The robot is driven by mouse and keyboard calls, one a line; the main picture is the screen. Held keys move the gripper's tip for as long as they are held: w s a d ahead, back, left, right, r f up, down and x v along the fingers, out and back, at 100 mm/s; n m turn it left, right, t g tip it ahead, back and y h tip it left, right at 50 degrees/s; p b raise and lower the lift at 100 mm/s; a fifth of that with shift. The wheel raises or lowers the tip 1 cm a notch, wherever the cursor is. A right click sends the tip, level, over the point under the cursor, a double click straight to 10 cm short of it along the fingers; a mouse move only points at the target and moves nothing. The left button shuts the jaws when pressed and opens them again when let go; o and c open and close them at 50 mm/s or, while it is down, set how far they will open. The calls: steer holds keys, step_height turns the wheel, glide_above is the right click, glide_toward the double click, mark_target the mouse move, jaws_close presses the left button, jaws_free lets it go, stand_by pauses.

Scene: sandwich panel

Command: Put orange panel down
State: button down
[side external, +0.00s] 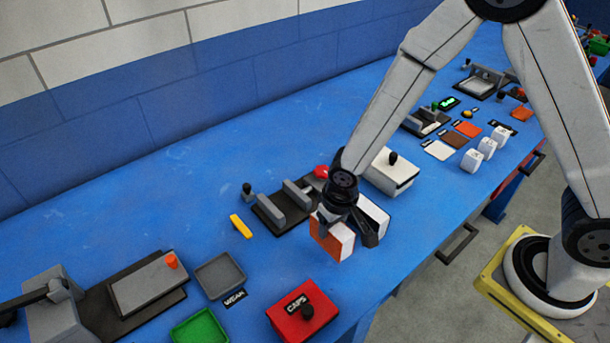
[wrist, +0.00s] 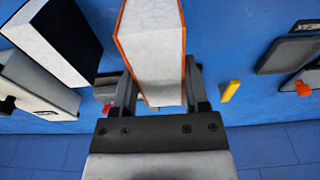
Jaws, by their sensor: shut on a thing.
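The orange panel (side external: 334,241) is a thick white block with thin orange faces, tilted in the side view. It also shows in the wrist view (wrist: 151,50), where it stretches away from the jaws. My gripper (side external: 345,222) is shut on the panel. In the wrist view my gripper (wrist: 155,98) has one finger on each side of the panel's near end. I cannot tell from these frames whether the panel's lower edge touches the blue table (side external: 190,205).
A white block with a dark face (side external: 372,216) is just right of my gripper. A dark fixture with grey jaws (side external: 272,212) and a yellow piece (side external: 240,226) lie to the left. A red CAPS box (side external: 303,309) and grey tray (side external: 220,275) are nearer. Bare table lies between them.

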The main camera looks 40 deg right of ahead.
mark_target(338, 228)
steer(key=shift+f, duration=0.1)
steer(key=shift+f, duration=1.65)
steer(key=shift+f, duration=0.15)
steer(key=shift+c, duration=0.5)
jaws_free()
steer(key=shift+s+r, duration=0.25)
steer(key=shift+r, duration=1.8)
steer(key=shift+s+r, duration=0.25)
steer(key=shift+r, duration=1.75)
steer(key=shift+s+r, duration=0.25)
steer(key=shift+r, duration=1.8)
steer(key=shift+d, duration=0.1)
